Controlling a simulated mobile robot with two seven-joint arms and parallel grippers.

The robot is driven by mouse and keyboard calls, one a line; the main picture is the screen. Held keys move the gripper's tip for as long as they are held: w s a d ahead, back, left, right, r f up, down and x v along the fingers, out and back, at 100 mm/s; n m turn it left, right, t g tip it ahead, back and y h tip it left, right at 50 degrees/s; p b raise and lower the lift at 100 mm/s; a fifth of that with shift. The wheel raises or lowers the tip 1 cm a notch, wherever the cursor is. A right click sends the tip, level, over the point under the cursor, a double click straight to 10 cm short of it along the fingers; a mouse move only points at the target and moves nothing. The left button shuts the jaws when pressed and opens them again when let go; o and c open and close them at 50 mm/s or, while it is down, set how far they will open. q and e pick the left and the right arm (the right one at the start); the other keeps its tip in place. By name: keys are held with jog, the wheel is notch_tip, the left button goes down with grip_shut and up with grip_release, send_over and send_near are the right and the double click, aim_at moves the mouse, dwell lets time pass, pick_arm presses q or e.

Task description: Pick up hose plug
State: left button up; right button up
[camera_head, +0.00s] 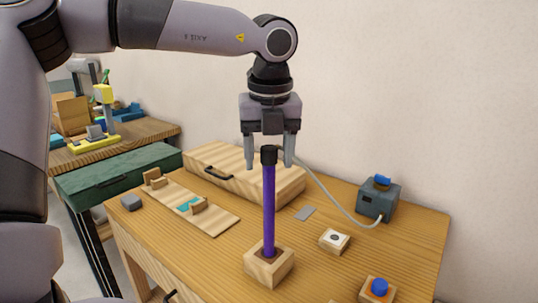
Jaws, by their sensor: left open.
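A black plug (269,154) sits on the top end of an upright purple rod (269,205); it looks like the hose plug. The rod stands in a square wooden holder (269,266) on the table. A pale hose (330,201) runs from near the plug to a blue-grey box (377,199). My left gripper (269,163) points straight down and is open, with one finger on each side of the plug and gaps visible on both sides. Whether the fingers are level with the plug in depth is hard to tell. My right gripper is out of view.
The wooden table (330,270) also holds a long wooden box (240,170), a board with small blocks (195,208), a white button block (335,241) and a blue button block (378,290). A plain wall rises behind. A green cabinet (115,180) stands at left.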

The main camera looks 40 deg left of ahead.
pick_arm(q)
grip_shut()
notch_tip(320, 180, up, 12)
notch_tip(320, 180, up, 8)
jog(key=p, duration=0.4)
send_over(269, 147)
dwell(0.3)
